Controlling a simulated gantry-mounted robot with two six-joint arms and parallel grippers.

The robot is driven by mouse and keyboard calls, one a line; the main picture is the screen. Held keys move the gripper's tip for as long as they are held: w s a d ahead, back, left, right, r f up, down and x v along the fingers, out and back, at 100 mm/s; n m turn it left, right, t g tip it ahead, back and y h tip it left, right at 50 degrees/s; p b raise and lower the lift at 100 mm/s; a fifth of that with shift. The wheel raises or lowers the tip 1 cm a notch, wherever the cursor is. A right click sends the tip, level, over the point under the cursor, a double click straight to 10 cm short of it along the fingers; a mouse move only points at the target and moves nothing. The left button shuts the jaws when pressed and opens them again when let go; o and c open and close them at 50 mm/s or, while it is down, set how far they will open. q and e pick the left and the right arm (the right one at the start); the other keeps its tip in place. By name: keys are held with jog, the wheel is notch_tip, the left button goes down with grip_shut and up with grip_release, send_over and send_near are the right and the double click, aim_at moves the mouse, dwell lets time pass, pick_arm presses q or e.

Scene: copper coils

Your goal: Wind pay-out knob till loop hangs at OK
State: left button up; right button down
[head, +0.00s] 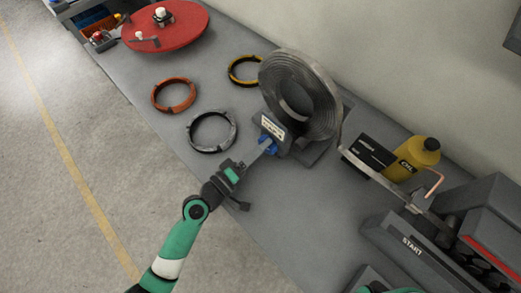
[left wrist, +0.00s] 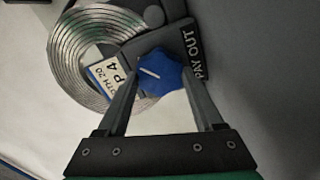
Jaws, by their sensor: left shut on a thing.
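The blue pay-out knob (head: 270,142) is on the front of the decoiler's base, below a large grey coil of strip (head: 321,99). My left gripper (head: 262,150) is shut on the knob; the left wrist view shows one finger on each side of it. There the knob (left wrist: 155,80) carries a white pointer line, beside a "PAY OUT" label (left wrist: 192,52) and a partly covered card (left wrist: 106,76). A strip (head: 378,181) runs from below the coil's right side to the START machine. I cannot make out an OK mark. My right gripper is out of view.
An orange ring (head: 173,95), a grey ring (head: 191,138) and a yellow-black ring (head: 233,75) lie left of the coil. A red turntable (head: 185,34) stands farther back. A yellow bottle (head: 409,163) and the START machine (head: 399,239) stand right. The bench front is clear.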

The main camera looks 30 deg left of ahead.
pick_arm(q)
jog(key=shift+m, duration=0.5)
jog(key=o, duration=1.4)
jog(key=b+v, duration=0.1)
jog(key=v, duration=0.9)
jog(key=shift+s+a+f, duration=0.1)
jog(key=shift+s+a, duration=0.1)
jog(key=shift+s, duration=0.6)
